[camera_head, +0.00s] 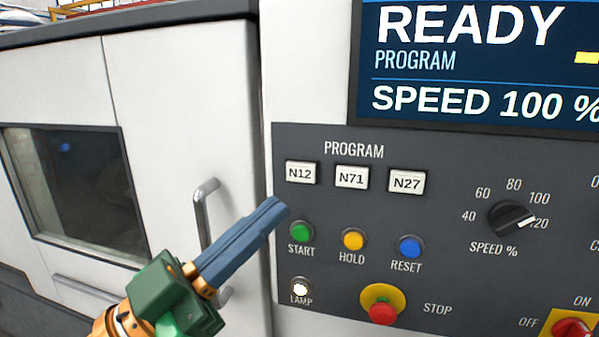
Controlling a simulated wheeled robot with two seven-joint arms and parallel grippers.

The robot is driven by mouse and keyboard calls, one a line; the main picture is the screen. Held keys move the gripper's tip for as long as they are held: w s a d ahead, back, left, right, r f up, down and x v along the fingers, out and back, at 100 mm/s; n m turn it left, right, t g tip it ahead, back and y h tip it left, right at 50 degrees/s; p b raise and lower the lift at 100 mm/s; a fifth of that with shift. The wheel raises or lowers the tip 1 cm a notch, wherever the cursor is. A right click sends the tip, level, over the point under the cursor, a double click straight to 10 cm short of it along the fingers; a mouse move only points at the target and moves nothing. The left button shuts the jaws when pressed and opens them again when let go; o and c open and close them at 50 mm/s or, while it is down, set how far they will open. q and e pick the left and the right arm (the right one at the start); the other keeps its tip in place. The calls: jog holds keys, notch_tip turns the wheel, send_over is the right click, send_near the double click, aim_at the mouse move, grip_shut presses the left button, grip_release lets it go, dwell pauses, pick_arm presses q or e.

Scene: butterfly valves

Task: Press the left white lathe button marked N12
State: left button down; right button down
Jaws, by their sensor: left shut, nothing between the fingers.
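The white button marked N12 (301,173) is the leftmost of three white buttons under the word PROGRAM on the dark control panel (440,210). The N71 button (351,177) and the N27 button (406,182) sit to its right. My left gripper (276,209) comes in from the lower left. Its blue-grey fingers are shut with nothing between them. In the picture the fingertips are below and a little left of N12, near the green START button (300,232). They look apart from N12. My right gripper is not in view.
Yellow HOLD (353,239) and blue RESET (410,247) buttons, a lit lamp (300,287), a red STOP button (382,312) and a speed knob (512,219) share the panel. A screen (480,60) is above. A door handle (203,215) stands out behind my gripper.

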pick_arm(q)
send_near(309, 168)
jog(key=x, duration=0.3)
jog(key=s+x, duration=0.1)
jog(key=x, duration=0.1)
jog(key=shift+d+r, duration=0.2)
jog(key=shift+r, duration=0.1)
dwell(1.5)
jog(key=shift+w+d+p, duration=0.15)
jog(key=shift+w+p, duration=0.25)
jog(key=shift+w+d, duration=0.1)
jog(key=shift+w, duration=0.35)
dwell(0.6)
jog(key=shift+s, duration=0.1)
jog(key=shift+s+a+p, duration=0.25)
jog(key=shift+s+p, duration=0.05)
jog(key=shift+s, duration=0.4)
